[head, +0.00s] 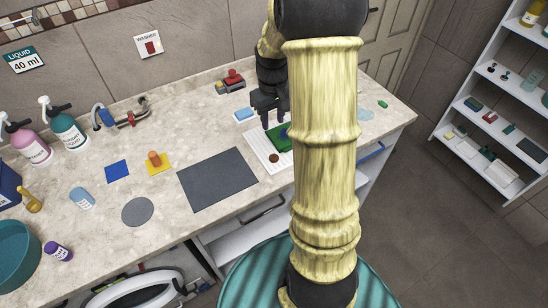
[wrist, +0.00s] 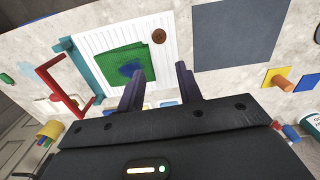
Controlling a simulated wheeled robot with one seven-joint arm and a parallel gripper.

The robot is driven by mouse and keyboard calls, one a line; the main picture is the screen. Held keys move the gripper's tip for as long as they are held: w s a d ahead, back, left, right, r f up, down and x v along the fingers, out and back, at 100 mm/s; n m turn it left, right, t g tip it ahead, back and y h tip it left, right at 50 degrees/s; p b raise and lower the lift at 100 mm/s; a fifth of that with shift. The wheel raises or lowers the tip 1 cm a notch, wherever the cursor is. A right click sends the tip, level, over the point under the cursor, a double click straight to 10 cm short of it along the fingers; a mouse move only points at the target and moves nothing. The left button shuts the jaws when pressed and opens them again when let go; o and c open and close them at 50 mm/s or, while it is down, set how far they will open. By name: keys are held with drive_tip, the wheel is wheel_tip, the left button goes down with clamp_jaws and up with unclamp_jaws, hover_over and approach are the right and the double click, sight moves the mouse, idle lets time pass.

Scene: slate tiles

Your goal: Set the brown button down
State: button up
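The brown button (head: 274,158) lies flat on a white ribbed board (head: 258,146), near its front edge, on the counter. It also shows in the wrist view (wrist: 158,36), beside a folded green cloth (wrist: 112,58) with a blue piece (wrist: 131,68) on it. My gripper (head: 275,121) is above the board's far end, behind the button in the head view. In the wrist view its two fingers (wrist: 159,84) stand apart with nothing between them. The button is clear of the fingers. My arm hides part of the board and cloth in the head view.
A dark grey mat (head: 217,179) lies left of the board. A yellow square with an orange peg (head: 155,159), a blue square (head: 117,171) and a grey disc (head: 138,211) lie further left. A red frame (wrist: 62,85) stands near the board. Bottles and a sink line the far left.

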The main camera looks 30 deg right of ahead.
drive_tip(key=p, duration=0.2)
hover_over(274, 157)
drive_tip(key=f, duration=1)
drive_tip(key=shift+w+f, duration=0.25)
drive_tip(key=shift+f, duration=0.05)
drive_tip(key=shift+s+f, duration=0.15)
drive_tip(key=shift+f, duration=0.3)
drive_tip(key=shift+f+p, duration=0.9)
drive_tip(key=shift+f, duration=1.25)
drive_tip(key=c, duration=0.6)
drive_tip(key=shift+c, duration=0.5)
